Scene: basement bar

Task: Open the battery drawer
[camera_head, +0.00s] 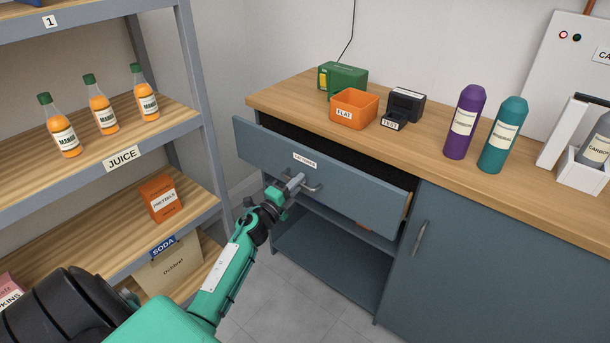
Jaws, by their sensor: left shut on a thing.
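The battery drawer (345,186) is a blue-grey front with a small white label (305,160) under the wooden counter. It stands partly out from the cabinet, and a dark gap shows behind its top edge. Its inside is mostly hidden. My left gripper (297,184), on the green arm coming from the lower left, is shut on the drawer handle (314,187), a grey bar at the middle of the front. My right gripper is not in view.
The counter (420,146) holds a green box (346,78), an orange FLAT bin (355,108), a black TEST device (404,106), and purple (465,121) and teal (503,134) bottles. An open shelf (325,267) lies below the drawer. A JUICE rack (180,128) stands close at left.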

